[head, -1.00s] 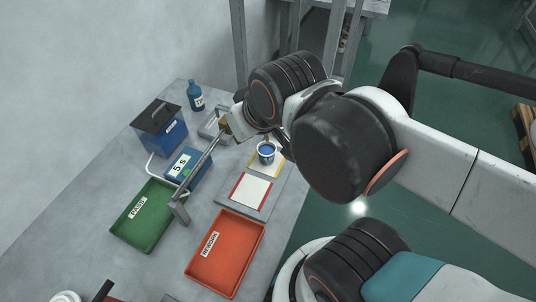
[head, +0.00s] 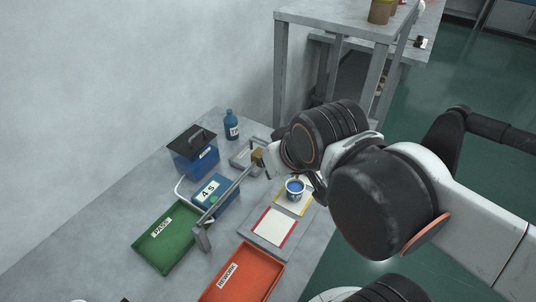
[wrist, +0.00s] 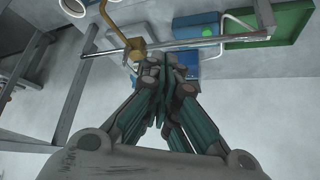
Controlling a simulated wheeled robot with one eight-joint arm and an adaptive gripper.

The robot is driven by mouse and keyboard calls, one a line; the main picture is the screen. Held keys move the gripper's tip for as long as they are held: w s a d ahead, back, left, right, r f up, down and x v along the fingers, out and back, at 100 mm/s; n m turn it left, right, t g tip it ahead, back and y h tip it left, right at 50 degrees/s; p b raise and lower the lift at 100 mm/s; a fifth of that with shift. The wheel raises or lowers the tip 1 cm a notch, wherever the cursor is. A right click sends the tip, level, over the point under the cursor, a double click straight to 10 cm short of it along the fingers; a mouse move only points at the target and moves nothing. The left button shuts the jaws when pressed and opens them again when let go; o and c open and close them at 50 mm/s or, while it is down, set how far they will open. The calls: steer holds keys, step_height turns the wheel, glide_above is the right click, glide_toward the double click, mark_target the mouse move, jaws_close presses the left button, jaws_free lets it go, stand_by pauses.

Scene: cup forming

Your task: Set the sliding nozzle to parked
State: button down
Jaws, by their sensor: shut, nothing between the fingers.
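The sliding nozzle is a brass block (head: 258,157) on a grey rail (head: 232,193) above the bench, near the rail's far end. In the wrist view the brass block (wrist: 137,50) sits on the rail with a bent brass tube beside it. My gripper (wrist: 167,66) is shut and empty, its fingertips close to the block, on its right; I cannot tell if they touch. In the head view my wrist hides the fingers. A cup with blue contents (head: 295,188) stands on a yellow-edged pad. No parked mark is readable.
A blue timer box (head: 210,190) reads "4 S". A green PASS tray (head: 166,240) and an orange REWORK tray (head: 245,275) lie at the near side.

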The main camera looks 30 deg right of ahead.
steer(key=c, duration=2.4)
jaws_free()
steer(key=c, duration=1.9)
jaws_free()
steer(key=shift+o, duration=1.1)
steer(key=shift+w+r, duration=0.15)
steer(key=shift+r, duration=0.15)
step_height(320, 180, up, 6)
steer(key=n+g+h+p, duration=0.2)
steer(key=n+g+p, duration=0.4)
steer(key=p, duration=0.9)
glide_above(261, 142)
steer(key=s+a, duration=0.2)
steer(key=a, duration=0.1)
steer(key=b+x, duration=0.3)
steer(key=x, duration=1)
steer(key=shift+w+d+f+b, duration=0.15)
steer(key=shift+w+d+b, duration=0.05)
steer(key=shift+b, duration=0.2)
steer(key=shift+c, duration=0.2)
jaws_close()
